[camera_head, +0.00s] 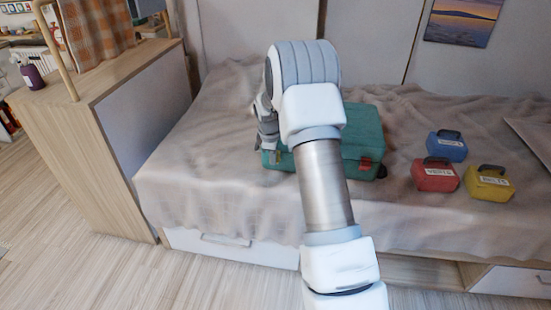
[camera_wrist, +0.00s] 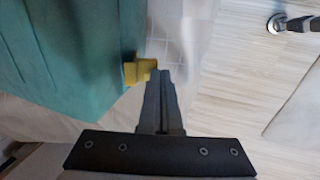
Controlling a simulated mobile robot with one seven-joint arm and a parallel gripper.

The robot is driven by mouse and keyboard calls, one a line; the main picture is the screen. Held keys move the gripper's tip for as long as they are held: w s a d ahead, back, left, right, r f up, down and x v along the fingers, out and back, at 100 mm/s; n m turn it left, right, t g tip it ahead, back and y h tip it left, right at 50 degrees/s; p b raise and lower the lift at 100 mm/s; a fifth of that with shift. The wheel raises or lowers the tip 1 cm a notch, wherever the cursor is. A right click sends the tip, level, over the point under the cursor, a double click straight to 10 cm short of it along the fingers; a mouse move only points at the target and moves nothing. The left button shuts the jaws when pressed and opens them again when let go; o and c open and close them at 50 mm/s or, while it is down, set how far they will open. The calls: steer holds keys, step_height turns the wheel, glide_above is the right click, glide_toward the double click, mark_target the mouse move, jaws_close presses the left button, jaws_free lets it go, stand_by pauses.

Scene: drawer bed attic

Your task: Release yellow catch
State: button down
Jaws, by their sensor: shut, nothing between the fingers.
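A teal case (camera_head: 362,128) lies on the bed in the head view, partly hidden behind my arm. In the wrist view the case (camera_wrist: 75,45) fills the upper left. The yellow catch (camera_wrist: 138,70) sticks out from the case's edge there. My gripper (camera_wrist: 161,74) is shut and empty, its fingertips right beside the catch; I cannot tell whether they touch it. In the head view my gripper (camera_head: 270,142) is at the left end of the case, and the yellow catch is hidden. A small reddish part (camera_head: 366,163) shows on the case's front right.
Blue (camera_head: 446,146), red (camera_head: 435,175) and yellow (camera_head: 489,183) labelled boxes with dark handles stand on the bed (camera_head: 230,200) to the right. A wooden cabinet (camera_head: 110,100) with a purple bottle (camera_head: 32,75) borders the bed at left. Floor is clear at lower left.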

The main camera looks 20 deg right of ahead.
steer(key=shift+s+a+f+p, duration=0.25)
steer(key=shift+s+f, duration=0.1)
steer(key=shift+f, duration=0.25)
steer(key=shift+s+a+f+p, duration=0.1)
steer(key=shift+s+a+f, duration=0.2)
steer(key=shift+f, duration=0.3)
steer(key=shift+d+r, duration=0.1)
